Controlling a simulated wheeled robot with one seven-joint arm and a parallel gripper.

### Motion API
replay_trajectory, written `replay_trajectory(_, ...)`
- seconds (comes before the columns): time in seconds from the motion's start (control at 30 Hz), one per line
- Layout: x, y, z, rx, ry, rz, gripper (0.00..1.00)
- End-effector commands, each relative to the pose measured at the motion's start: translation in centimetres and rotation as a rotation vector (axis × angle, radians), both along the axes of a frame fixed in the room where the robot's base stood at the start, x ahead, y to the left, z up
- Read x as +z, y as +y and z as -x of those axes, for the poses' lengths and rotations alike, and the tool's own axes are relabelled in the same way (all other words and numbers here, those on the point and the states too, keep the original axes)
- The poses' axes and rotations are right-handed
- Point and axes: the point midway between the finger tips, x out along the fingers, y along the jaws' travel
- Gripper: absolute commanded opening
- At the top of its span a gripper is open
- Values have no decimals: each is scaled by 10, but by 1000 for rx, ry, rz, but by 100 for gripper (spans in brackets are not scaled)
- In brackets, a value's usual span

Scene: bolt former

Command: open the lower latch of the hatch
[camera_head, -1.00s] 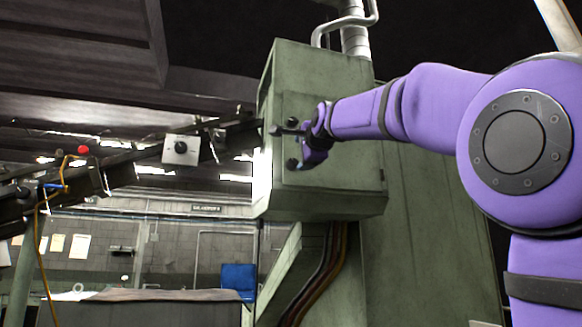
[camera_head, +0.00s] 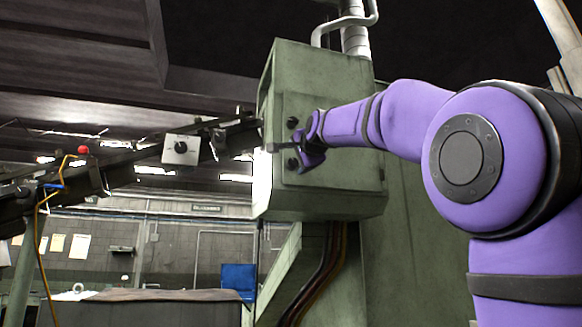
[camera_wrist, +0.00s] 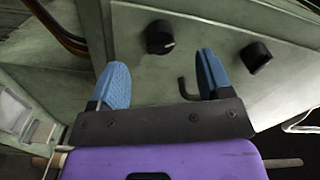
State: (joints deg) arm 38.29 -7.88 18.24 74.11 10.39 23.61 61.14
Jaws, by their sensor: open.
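The hatch (camera_head: 340,168) is a green panel on the side of a green cabinet. It carries two dark latch knobs, an upper latch (camera_head: 292,122) and a lower latch (camera_head: 292,164). My gripper (camera_head: 278,148) is in front of the hatch at a height between the two, nearer the lower one. In the wrist view, my gripper (camera_wrist: 162,62) has its blue fingers spread and empty. The lower latch (camera_wrist: 160,38) lies just beyond the fingertips, between them in the picture, with a pale mark on it. The upper latch (camera_wrist: 256,56) is right of the right finger.
A thin dark hook (camera_wrist: 184,88) shows beside the right finger. Cables (camera_head: 330,260) run below the cabinet. A dark rail with a white control box (camera_head: 181,149) extends left of the cabinet. The space directly before the hatch looks clear apart from my arm.

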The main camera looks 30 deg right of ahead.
Motion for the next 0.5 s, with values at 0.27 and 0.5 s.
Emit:
replay_trajectory(0.27, 0, -13, -43, 1, -1, -3, 72)
replay_trajectory(0.5, 1, -13, -44, 0, 48, 172, 72)
